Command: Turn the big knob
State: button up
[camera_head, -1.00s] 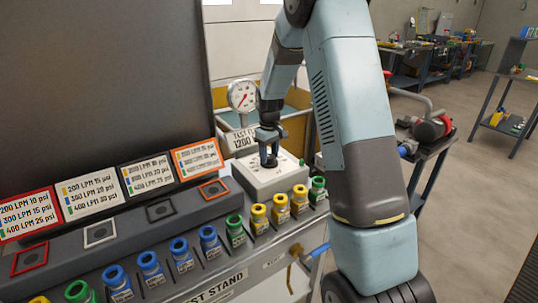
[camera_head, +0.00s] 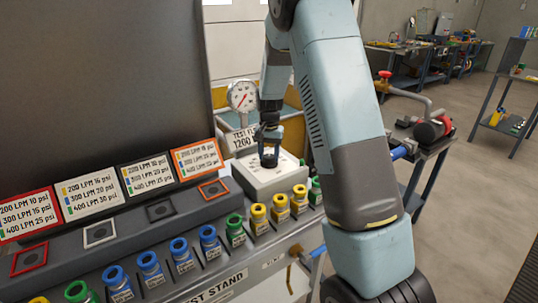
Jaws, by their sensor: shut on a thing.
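The big knob (camera_head: 269,161) is a dark round knob on top of a white box (camera_head: 265,184) on the test stand. My gripper (camera_head: 268,150) points down over the knob and is shut on it. The fingers partly hide the knob, and its pointer or mark cannot be made out. A pressure gauge (camera_head: 242,97) with a red needle stands just behind the box, above a sign reading "TEST F..." (camera_head: 243,140) that my gripper partly covers.
Several blue, yellow and green fittings (camera_head: 209,241) line the stand's front edge. Cards with flow and pressure values (camera_head: 92,196) stand behind them, below a large dark panel (camera_head: 100,80).

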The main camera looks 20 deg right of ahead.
aim_at(269, 156)
jog(key=m, duration=0.3)
jog(key=shift+m, duration=2.3)
jog(key=o, duration=1)
jog(key=shift+o, duration=0.2)
notch_tip(269, 156, up, 14)
jog(key=shift+f, duration=0.15)
